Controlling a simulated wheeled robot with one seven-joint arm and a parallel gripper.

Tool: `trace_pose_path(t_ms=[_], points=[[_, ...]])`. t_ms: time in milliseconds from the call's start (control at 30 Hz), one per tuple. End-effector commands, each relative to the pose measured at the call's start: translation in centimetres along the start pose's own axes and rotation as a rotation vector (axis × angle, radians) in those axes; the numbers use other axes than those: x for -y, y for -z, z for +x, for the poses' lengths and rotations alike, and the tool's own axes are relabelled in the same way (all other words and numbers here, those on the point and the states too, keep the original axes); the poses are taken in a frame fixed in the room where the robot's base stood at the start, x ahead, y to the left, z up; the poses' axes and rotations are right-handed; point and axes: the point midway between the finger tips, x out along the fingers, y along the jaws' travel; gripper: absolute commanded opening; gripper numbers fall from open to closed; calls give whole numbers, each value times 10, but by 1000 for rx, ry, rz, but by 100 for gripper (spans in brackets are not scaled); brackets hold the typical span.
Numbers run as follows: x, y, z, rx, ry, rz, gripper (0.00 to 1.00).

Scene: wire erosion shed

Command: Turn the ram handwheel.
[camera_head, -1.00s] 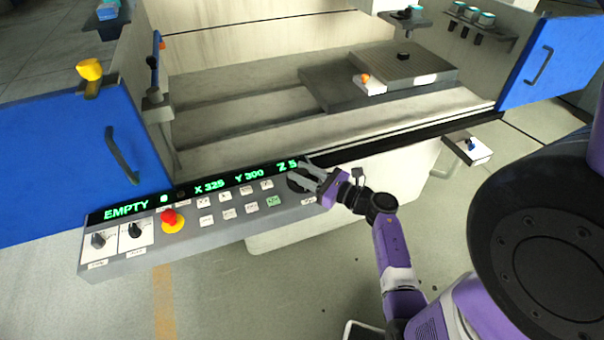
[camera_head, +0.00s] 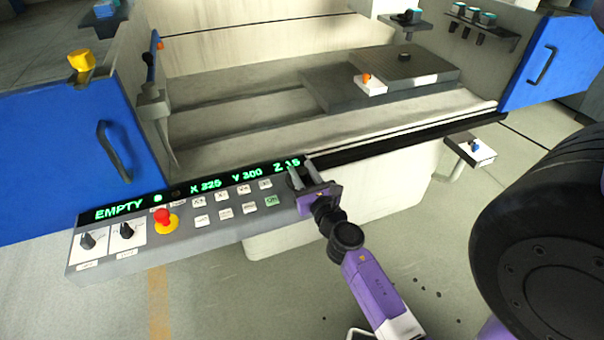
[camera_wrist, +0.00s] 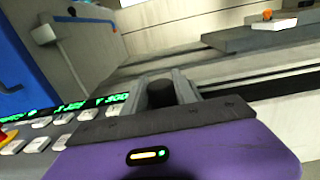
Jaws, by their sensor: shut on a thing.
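The ram handwheel is a small black round knob (camera_wrist: 160,93) at the right end of the grey control panel (camera_head: 190,245). In the wrist view it sits between the two grey fingers of my gripper (camera_wrist: 164,82). In the head view my gripper (camera_head: 299,175) reaches onto the panel's right end from the front right, its fingers shut on the handwheel and hiding most of it. The green display (camera_head: 200,188) reads EMPTY, X 325, Y 300 and a Z value that looks like 15.
A red emergency stop button (camera_head: 163,219) and several small keys lie left of the handwheel. Two black selector knobs are at the panel's left end. The blue door (camera_head: 75,140) stands behind the panel's left. A small white box (camera_head: 470,150) juts out at right.

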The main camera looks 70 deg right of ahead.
Motion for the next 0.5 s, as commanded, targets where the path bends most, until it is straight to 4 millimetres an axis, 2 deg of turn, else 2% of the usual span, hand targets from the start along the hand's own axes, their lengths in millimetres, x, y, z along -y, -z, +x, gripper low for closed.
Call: trace_pose_path(t_ms=[500], points=[[-3,1,0,2,217,0,0]])
